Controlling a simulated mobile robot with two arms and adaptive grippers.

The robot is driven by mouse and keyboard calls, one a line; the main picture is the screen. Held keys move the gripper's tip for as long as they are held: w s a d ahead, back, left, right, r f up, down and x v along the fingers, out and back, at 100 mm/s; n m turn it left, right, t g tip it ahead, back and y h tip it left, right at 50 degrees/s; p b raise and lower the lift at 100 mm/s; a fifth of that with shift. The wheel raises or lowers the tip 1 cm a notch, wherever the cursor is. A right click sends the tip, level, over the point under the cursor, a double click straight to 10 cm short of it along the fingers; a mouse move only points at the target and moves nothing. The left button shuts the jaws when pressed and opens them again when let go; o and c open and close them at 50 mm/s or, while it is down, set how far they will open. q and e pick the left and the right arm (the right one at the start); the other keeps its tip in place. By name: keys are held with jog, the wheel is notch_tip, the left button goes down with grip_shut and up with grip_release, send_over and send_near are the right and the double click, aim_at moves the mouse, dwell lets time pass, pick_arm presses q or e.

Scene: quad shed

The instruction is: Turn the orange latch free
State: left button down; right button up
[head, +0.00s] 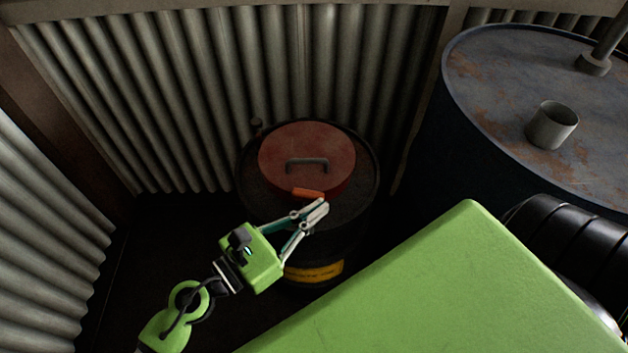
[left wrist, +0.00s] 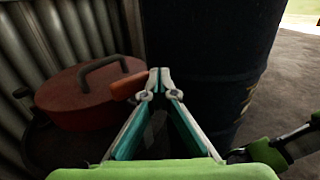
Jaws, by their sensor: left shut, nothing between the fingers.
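The orange latch (head: 307,194) sits at the near edge of a round red lid (head: 306,150) with a dark bar handle. The lid lies on top of a dark drum (head: 352,215). My left gripper (head: 321,206) is shut and empty, its fingertips just right of and nearer than the latch. In the left wrist view the orange latch (left wrist: 130,84) is directly left of the closed fingertips (left wrist: 159,74), very close; I cannot tell whether they touch. The red lid (left wrist: 88,95) shows behind it.
A large blue rusty drum (head: 480,80) with a metal cup (head: 553,125) on top stands at the right. Corrugated metal walls (head: 200,90) close in behind and at the left. The small drum carries a yellow label (head: 314,271).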

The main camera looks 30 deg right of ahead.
pick_arm(q)
notch_tip(320, 180, up, 9)
dwell(0.6)
dwell(0.4)
